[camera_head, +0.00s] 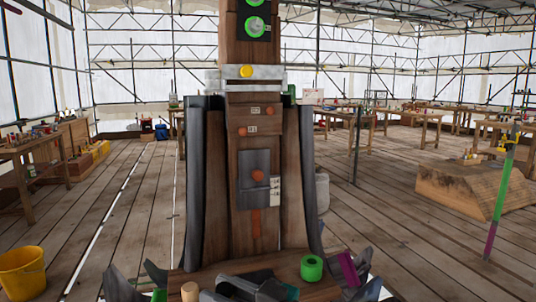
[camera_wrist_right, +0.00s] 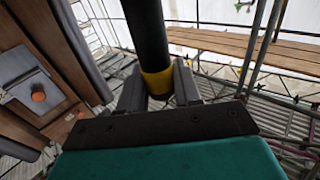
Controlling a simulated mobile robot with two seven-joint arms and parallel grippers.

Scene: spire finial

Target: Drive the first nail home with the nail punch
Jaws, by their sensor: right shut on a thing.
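The tall wooden spire post (camera_head: 243,150) stands upright in the middle of the head view. A dark grey metal plate (camera_head: 247,192) with an orange round head (camera_head: 257,176) is on its front face. My right gripper (camera_head: 262,287) is low at the post's foot. In the right wrist view its jaws (camera_wrist_right: 158,88) are shut on a black rod with a yellow band (camera_wrist_right: 155,40), seemingly the nail punch. The rod is apart from the plate, which shows at left (camera_wrist_right: 38,92). I cannot make out the left gripper.
A green ring (camera_head: 312,268), a magenta piece (camera_head: 348,269) and a tan peg (camera_head: 190,291) are around the post's foot. A yellow bucket (camera_head: 22,273) stands at left. A timber block (camera_head: 475,188) and a green pole (camera_head: 503,180) stand at right. Plank floor is clear between.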

